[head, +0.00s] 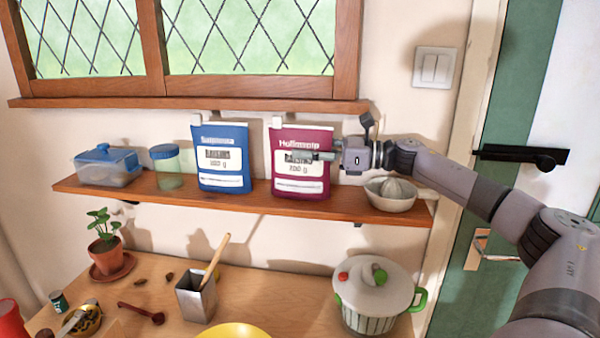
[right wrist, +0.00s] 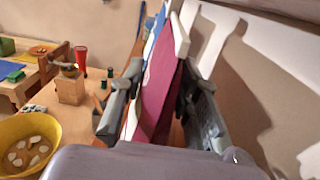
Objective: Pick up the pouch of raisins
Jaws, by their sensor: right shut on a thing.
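A magenta pouch (head: 300,185) with a white label and white top clip stands upright at the wall shelf, and its lower edge appears to rest on the shelf. Its printed name is not clearly readable. My right gripper (head: 312,156) reaches in from the right with one finger across the pouch's front. The right wrist view shows its fingers (right wrist: 158,98) on both sides of the magenta pouch (right wrist: 160,90), shut on it. A blue pouch (head: 222,170) stands just left of it, a small gap apart. My left gripper is not in view.
The wooden shelf (head: 150,190) also holds a blue-lidded box (head: 107,168), a jar (head: 167,168) and a juicer bowl (head: 390,198) under my right arm. The window sill (head: 180,103) is close above the pouches. A lidded pot (head: 375,295) and a metal holder (head: 197,298) stand below.

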